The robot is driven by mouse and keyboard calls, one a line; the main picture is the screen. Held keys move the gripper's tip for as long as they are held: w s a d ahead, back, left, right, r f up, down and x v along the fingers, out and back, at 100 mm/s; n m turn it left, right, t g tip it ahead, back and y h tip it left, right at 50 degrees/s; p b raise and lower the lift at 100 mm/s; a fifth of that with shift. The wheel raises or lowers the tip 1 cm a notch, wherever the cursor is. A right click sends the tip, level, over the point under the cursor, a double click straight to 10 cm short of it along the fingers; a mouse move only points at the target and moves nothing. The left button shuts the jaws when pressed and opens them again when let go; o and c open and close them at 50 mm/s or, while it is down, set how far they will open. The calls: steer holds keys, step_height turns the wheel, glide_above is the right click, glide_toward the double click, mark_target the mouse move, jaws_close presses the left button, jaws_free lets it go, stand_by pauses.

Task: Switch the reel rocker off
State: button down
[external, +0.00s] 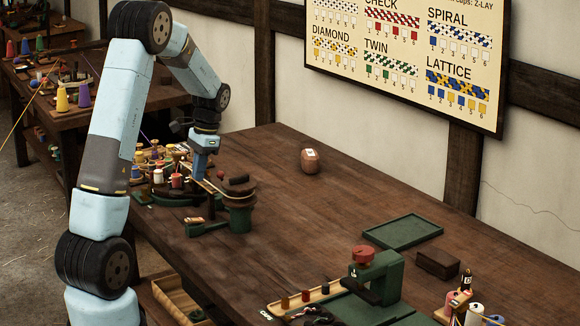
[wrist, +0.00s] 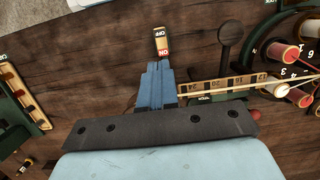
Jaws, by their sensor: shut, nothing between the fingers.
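The reel rocker (wrist: 161,42) shows in the wrist view just beyond my fingertips. Which end is pressed down I cannot tell. My gripper (wrist: 157,68) is shut and empty, its blue fingertips close to the ON end; whether they touch it I cannot tell. In the external view my gripper (external: 198,178) points down over the left part of the bench, among the reels and green fittings.
A numbered wooden scale (wrist: 225,86) and a dark round-headed lever (wrist: 229,36) stand right of the rocker. Several thread spools (wrist: 284,55) sit at the far right.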

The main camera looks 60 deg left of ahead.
mark_target(191, 219)
steer(key=x, duration=1.1)
steer(key=shift+f, duration=0.2)
